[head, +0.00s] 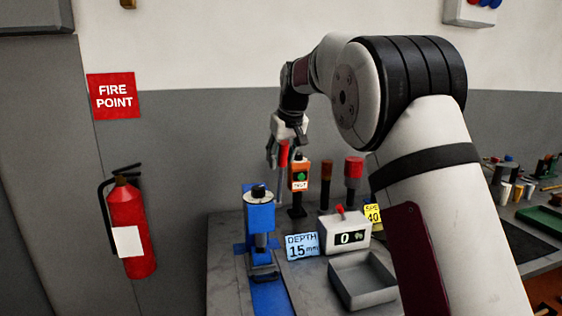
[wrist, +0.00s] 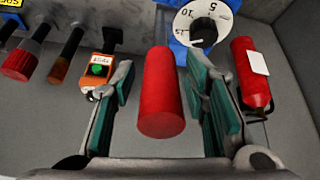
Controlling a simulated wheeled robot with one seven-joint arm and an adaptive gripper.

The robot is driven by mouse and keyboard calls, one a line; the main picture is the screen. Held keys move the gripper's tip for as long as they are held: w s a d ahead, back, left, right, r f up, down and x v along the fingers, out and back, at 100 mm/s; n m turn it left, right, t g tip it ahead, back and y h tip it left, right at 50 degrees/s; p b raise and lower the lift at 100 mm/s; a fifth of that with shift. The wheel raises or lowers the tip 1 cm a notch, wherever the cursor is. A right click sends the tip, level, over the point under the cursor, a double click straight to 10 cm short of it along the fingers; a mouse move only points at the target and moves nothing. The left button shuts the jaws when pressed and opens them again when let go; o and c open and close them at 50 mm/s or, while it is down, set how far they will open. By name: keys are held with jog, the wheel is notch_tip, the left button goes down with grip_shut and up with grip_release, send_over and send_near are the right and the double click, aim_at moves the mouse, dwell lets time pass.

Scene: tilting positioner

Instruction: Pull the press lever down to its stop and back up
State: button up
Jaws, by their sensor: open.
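A blue press (head: 258,222) stands on the grey bench, and its white dial (wrist: 203,22) shows at the top of the wrist view. A red cylindrical grip (wrist: 163,90), which looks like the press lever's handle, lies between my gripper's fingers; it also shows in the head view (head: 283,153). My gripper (wrist: 163,105) is open around the red grip, with a green-padded finger on each side. Gaps show between the pads and the grip. In the head view my gripper (head: 280,158) is above and behind the press. The lever's joint to the press is not clearly visible.
An orange box with a green button (head: 300,175) stands close to my gripper. A blue "DEPTH 15 mm" card (head: 302,246), a counter box reading 0 (head: 346,236) and a grey tray (head: 362,296) are right of the press. A fire extinguisher (head: 128,225) hangs left.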

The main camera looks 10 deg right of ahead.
jog(key=v, duration=1)
jog(key=shift+s+r, duration=0.15)
jog(key=shift+s, duration=0.15)
jog(key=s+f+m, duration=0.2)
jog(key=s, duration=2.2)
jog(key=s+f, duration=0.6)
jog(key=s, duration=0.3)
jog(key=s+f, duration=0.6)
jog(key=s, duration=0.3)
jog(key=shift+s+f+g, duration=0.25)
jog(key=shift+s+g, duration=0.05)
